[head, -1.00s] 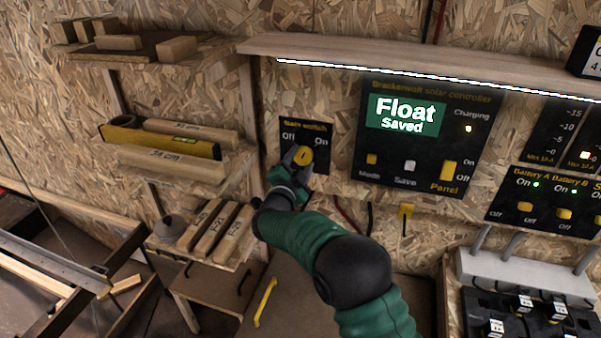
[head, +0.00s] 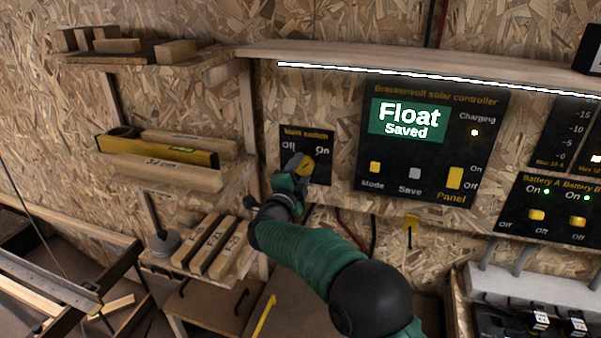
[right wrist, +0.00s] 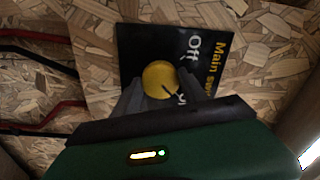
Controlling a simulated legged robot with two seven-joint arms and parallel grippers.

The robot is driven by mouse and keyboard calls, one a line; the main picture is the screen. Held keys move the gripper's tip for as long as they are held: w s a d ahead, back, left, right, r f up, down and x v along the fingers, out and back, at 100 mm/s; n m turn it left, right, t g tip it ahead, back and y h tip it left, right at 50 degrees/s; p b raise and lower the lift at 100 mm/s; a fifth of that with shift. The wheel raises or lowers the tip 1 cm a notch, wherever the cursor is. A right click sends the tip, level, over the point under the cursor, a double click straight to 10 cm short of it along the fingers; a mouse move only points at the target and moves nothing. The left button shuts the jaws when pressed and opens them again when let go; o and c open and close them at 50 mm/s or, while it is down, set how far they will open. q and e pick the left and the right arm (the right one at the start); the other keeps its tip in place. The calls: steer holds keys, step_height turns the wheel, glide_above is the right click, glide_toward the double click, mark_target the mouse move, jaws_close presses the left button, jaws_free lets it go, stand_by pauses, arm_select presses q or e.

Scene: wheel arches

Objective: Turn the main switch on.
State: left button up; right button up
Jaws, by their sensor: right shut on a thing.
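The main switch is a black plate (head: 322,150) on the chipboard wall, with "Off" at its left and "On" at its right. Its yellow round knob (head: 307,164) sits below the words. My right gripper (head: 299,170) is shut on this knob, partly covering it. In the right wrist view the knob (right wrist: 160,76) lies between the two grey fingers (right wrist: 167,92). A dark mark on the knob points toward the "On" word, which a finger partly hides. My left gripper is not in view.
The solar controller panel (head: 376,148) is right of the switch; its screen reads "Float Saved". Battery switches (head: 520,207) are further right. Shelves with wood blocks and a yellow level (head: 188,154) are at left. A lit wooden ledge (head: 400,58) runs above.

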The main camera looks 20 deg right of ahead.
steer(key=shift+f, duration=0.25)
steer(key=o, duration=1.4)
steer(key=shift+r, duration=0.1)
steer(key=shift+c, duration=0.2)
steer(key=v, duration=1.7)
steer(key=shift+w, duration=0.2)
